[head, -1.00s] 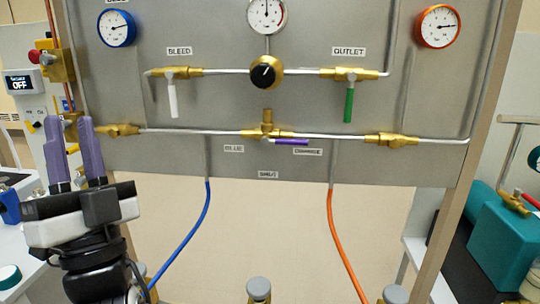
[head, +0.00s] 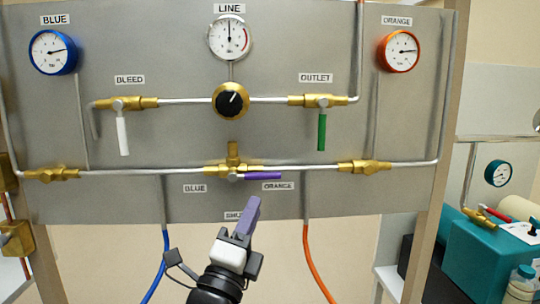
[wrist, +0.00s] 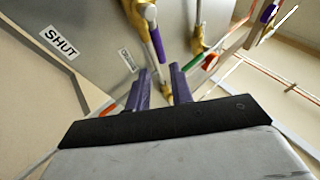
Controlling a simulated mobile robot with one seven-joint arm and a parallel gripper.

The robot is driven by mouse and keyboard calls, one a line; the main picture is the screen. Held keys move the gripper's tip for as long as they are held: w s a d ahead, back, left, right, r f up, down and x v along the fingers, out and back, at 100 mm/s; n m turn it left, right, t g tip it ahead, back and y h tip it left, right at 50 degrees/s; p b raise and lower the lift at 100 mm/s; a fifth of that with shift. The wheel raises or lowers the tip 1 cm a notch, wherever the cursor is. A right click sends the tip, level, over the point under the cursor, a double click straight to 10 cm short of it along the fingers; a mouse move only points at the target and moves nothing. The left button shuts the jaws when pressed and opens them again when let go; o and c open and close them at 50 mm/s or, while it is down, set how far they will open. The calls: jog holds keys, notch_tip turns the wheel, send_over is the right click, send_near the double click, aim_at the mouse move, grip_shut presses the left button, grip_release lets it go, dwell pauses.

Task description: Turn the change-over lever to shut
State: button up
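The change-over lever (head: 262,176) is a purple handle on the brass valve (head: 233,170) at the lower middle of the panel. It lies level and points right, just above the ORANGE label (head: 278,186). The SHUT label (head: 233,216) is below the valve, partly hidden by my gripper; it reads clearly in the wrist view (wrist: 60,41). My gripper (head: 250,208) is below the lever, apart from it in the head view. In the wrist view its two purple fingers (wrist: 160,78) stand apart with nothing held between them. A purple handle, apparently the lever (wrist: 157,45), shows beyond them.
The white BLEED handle (head: 123,135) and green OUTLET handle (head: 322,132) hang down above. A black knob (head: 231,99) is between them. A blue hose (head: 163,262) and an orange hose (head: 315,262) hang below the panel, either side of my arm.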

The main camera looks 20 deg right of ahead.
aim_at(255, 176)
jog(key=p+x, duration=0.4)
jog(key=x, duration=0.7)
jog(key=shift+w, duration=0.15)
grip_shut()
